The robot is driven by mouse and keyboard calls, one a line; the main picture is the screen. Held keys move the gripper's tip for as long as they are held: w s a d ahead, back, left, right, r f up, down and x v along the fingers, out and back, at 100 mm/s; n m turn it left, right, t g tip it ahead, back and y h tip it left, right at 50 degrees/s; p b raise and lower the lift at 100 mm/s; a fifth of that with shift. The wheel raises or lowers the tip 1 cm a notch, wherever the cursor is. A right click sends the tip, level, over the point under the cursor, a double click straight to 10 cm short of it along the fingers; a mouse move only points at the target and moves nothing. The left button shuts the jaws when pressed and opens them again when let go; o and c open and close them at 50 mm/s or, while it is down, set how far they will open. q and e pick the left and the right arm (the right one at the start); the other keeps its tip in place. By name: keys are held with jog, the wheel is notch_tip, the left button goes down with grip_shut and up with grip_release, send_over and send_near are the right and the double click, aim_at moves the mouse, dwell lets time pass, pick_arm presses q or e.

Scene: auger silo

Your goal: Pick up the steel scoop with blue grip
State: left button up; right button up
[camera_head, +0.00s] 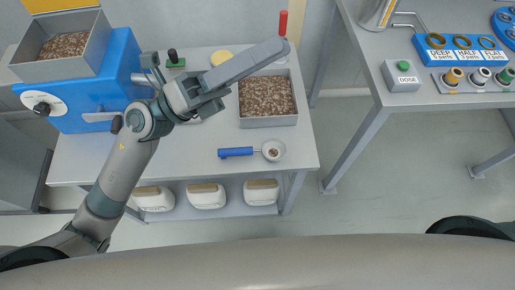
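The steel scoop with blue grip lies on the grey table near its front right. Its blue grip (236,152) points left and its round steel bowl (273,151) is at the right, with a few brown grains inside. My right gripper is out of view.
A grey tray of brown pellets (267,97) stands behind the scoop. A blue machine with a pellet hopper (62,45) is at the left. White bins (206,196) sit on the shelf below. A second table (440,105) at right holds a DOSE box (402,77).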

aim_at(248, 148)
pick_arm(q)
jog(key=s+d+f+m+g+y, duration=0.25)
jog(key=f+m+g+y, duration=0.35)
jog(key=f+m+y, duration=0.55)
jog(key=w+a+f+t+y, duration=0.3)
jog(key=w+a+f+y, duration=0.4)
jog(key=a+f, duration=0.5)
jog(key=shift+w+a, duration=0.2)
jog(key=shift+a, duration=0.3)
jog(key=shift+y, duration=0.25)
